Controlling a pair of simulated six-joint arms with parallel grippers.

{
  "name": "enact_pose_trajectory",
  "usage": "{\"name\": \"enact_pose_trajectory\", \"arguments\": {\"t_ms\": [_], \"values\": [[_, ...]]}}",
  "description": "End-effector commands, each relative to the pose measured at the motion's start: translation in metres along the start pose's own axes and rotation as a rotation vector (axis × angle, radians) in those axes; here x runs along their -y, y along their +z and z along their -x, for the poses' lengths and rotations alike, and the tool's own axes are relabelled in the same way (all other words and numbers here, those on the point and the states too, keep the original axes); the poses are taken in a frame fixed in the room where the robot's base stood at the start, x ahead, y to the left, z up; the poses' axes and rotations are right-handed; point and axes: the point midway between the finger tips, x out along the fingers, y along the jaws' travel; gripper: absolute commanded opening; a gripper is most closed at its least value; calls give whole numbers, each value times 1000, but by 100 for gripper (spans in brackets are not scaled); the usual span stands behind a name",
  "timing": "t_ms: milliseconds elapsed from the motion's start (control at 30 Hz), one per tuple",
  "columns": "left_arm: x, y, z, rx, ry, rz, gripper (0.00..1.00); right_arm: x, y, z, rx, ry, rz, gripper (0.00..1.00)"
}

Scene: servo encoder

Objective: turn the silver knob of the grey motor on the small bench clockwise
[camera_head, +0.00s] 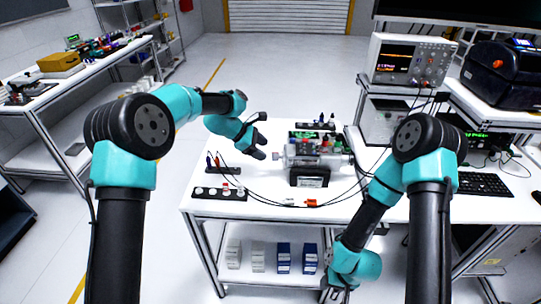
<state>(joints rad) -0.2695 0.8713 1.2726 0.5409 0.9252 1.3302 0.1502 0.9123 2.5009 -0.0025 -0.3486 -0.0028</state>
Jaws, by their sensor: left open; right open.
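The grey motor (305,160) lies on its side on a dark stand (309,178) on the small white bench (290,214). Its silver knob (276,156) sticks out at the motor's left end. My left gripper (262,148) is open, just left of the knob and close to it; whether it touches the knob or has it between its fingers I cannot tell. My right gripper (336,294) is open, low in front of the bench's right front corner, away from the motor. Its fingers are small and partly cut off by the lower picture edge.
Dark racks with small tools (222,168) and round parts (219,193) stand on the bench's left side. Black cables with an orange connector (311,203) run across the front. An oscilloscope (411,61) and a keyboard (484,184) are at the right. The front of the bench is mostly clear.

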Motion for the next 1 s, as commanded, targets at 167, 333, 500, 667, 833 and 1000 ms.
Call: {"name": "enact_pose_trajectory", "arguments": {"t_ms": [167, 333, 500, 667, 833, 1000], "values": [[0, 0, -30, 1, -1, 0, 61, 0, 0, 0, 0, 0, 0, 43], [0, 0, -44, 0, 1, -1, 61, 0, 0, 0, 0, 0, 0, 43], [0, 0, -48, 0, 1, -1, 61, 0, 0, 0, 0, 0, 0, 43], [0, 0, -48, 0, 1, -1, 61, 0, 0, 0, 0, 0, 0, 43], [0, 0, -48, 0, 1, 0, 47, 0, 0, 0, 0, 0, 0, 43], [0, 0, -48, 0, 1, 0, 31, 0, 0, 0, 0, 0, 0, 43]]}}
